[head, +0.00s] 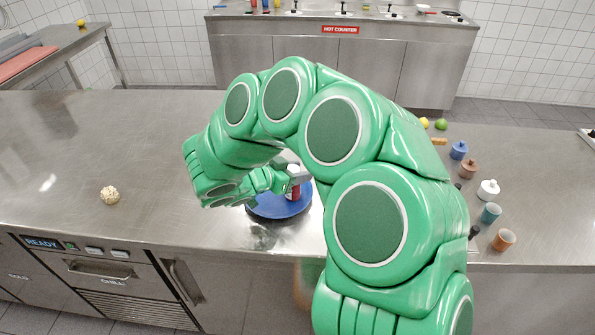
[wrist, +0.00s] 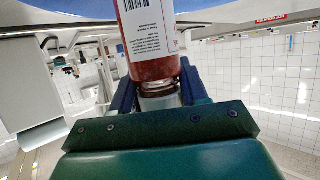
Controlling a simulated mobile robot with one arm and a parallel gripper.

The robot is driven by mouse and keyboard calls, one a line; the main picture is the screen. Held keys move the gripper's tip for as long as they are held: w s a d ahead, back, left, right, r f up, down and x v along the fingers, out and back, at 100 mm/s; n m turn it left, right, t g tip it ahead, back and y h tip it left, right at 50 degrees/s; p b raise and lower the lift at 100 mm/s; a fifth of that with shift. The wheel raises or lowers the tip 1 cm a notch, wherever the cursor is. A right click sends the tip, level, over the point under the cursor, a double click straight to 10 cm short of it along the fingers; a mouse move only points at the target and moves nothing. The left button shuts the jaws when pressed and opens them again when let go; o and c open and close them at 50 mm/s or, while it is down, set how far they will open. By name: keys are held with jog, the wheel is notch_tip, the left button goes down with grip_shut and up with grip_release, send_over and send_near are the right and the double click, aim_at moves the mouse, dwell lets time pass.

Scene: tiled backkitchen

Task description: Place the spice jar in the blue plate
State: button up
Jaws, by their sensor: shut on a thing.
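The blue plate (head: 277,207) lies on the steel counter near its front edge, partly hidden by my arm. The spice jar (head: 296,188) shows over the plate in the head view, with red contents. In the wrist view the spice jar (wrist: 150,45) has a white label with a barcode and sits between the fingers. My gripper (head: 283,180) is shut on the jar; the wrist view shows its fingers (wrist: 158,92) on either side of the jar's narrow end. Whether the jar touches the plate I cannot tell.
A cauliflower-like lump (head: 110,195) lies on the counter at left. At right stand an orange cup (head: 503,240), a teal cup (head: 490,213), a white pot (head: 488,190) and other small items. The counter (head: 170,150) left of my arm is mostly clear.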

jog(key=shift+f, duration=0.1)
jog(key=o, duration=1.1)
jog(key=shift+o, duration=0.2)
jog(key=v, duration=1.2)
